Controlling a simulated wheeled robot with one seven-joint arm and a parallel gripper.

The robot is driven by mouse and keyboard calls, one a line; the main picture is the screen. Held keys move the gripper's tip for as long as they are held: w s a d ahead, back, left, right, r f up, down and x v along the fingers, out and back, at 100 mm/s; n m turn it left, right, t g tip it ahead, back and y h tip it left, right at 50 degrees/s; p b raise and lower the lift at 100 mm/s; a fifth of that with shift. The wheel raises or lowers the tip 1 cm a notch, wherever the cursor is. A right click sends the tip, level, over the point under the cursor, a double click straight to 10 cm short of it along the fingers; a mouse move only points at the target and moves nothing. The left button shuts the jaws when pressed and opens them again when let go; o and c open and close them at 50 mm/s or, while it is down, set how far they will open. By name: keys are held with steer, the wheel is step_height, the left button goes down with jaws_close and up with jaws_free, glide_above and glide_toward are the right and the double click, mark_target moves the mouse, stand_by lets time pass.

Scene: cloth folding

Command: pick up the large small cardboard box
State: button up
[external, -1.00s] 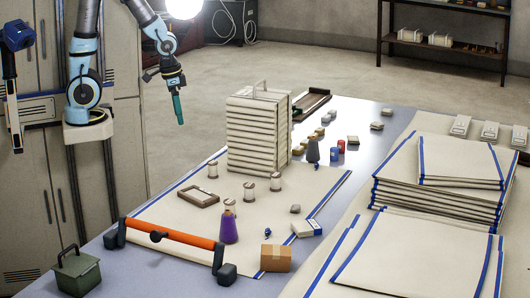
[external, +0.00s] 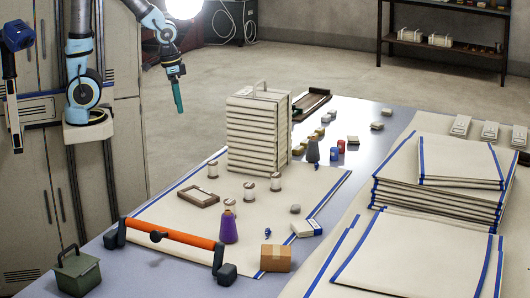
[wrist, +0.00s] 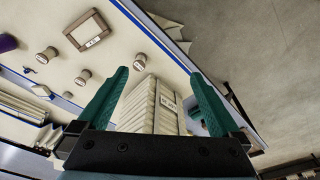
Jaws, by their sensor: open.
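A small brown cardboard box (external: 276,258) with a lighter tape strip sits upright at the near edge of the cloth, right of the orange-handled tool. I cannot make it out in the wrist view. My gripper (external: 179,96) hangs in the air at the upper left in the external view, above and left of the tall white stack, far from the box. In the wrist view its two green fingers (wrist: 155,100) are apart with nothing held between them; the white stack shows behind the gap.
A tall white stack (external: 258,133) with a handle stands on the table. A purple cone (external: 229,225), spools, a brown frame (external: 198,197) and the orange-handled tool (external: 172,239) lie around the cloth. Folded cloths (external: 440,190) pile at the right. A green box (external: 77,273) stands front left.

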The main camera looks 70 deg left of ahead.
mark_target(276, 259)
steer(key=w+d+f+n+g+h+b, duration=0.1)
steer(key=w+d+n+h+b, duration=0.2)
steer(key=d, duration=0.6)
steer(key=w+d+f+n+b, duration=0.25)
steer(key=w+d, duration=0.25)
steer(key=d, duration=0.5)
steer(key=w+d+f+n+g+h+b, duration=0.1)
steer(key=w+d+n+h+b, duration=0.2)
steer(key=d, duration=0.6)
steer(key=w+d+r+n+g+h+b, duration=0.1)
steer(key=d+r+n+g+h+b, duration=0.15)
steer(key=d, duration=1.05)
steer(key=w+d+r+n+g+h+b, duration=0.1)
steer(key=d+r+n+g+h+b, duration=0.2)
steer(key=d, duration=1)
steer(key=shift+n+t+h, duration=0.45)
steer(key=shift+n, duration=0.35)
step_height(276, 259, down, 19)
steer(key=shift+s+r, duration=0.1)
steer(key=shift+s, duration=0.05)
steer(key=x, duration=1.1)
steer(key=shift+a+f, duration=0.15)
steer(key=shift+f, duration=0.2)
